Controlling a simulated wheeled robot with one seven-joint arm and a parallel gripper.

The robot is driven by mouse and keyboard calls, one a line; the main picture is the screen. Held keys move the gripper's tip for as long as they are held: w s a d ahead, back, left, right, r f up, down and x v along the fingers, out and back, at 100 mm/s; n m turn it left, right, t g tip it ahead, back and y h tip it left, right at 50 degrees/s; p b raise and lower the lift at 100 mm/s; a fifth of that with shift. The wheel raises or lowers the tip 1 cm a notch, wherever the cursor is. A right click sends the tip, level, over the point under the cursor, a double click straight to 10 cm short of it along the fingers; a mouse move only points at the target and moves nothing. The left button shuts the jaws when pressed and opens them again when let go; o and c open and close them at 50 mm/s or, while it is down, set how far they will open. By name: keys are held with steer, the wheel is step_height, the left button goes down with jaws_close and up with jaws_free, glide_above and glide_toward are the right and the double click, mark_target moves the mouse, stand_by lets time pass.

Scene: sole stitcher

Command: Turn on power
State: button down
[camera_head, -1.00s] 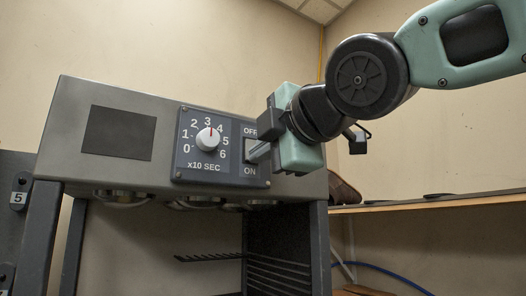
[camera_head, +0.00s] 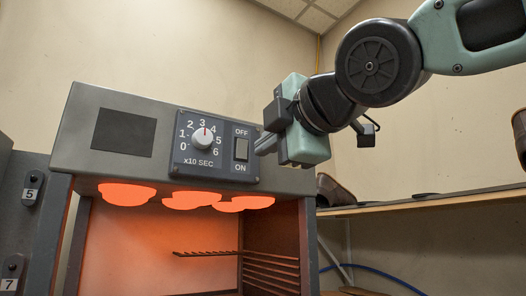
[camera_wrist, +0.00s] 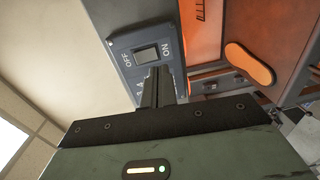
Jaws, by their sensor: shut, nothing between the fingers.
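The power switch (camera_head: 241,149) is a dark rocker between the OFF and ON labels on the control panel (camera_head: 186,171). It also shows in the wrist view (camera_wrist: 146,55), just beyond my fingertips. My gripper (camera_head: 258,147) is shut and empty, just right of the switch, with a small gap between the fingertips and the rocker. In the wrist view my closed fingers (camera_wrist: 157,78) point at the panel near the switch. Several heat lamps (camera_head: 127,194) under the grey housing glow bright orange.
A round timer knob (camera_head: 202,139) sits left of the switch. A metal rack (camera_head: 265,262) stands inside the lit cabinet. A wooden shelf (camera_head: 425,203) with shoes (camera_head: 334,190) is at the right.

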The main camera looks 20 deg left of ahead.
steer(key=f+b+v, duration=0.1)
steer(key=b+v, duration=0.2)
steer(key=v, duration=0.5)
steer(key=shift+f+b, duration=0.3)
steer(key=shift+b, duration=0.05)
steer(key=shift+s, duration=0.1)
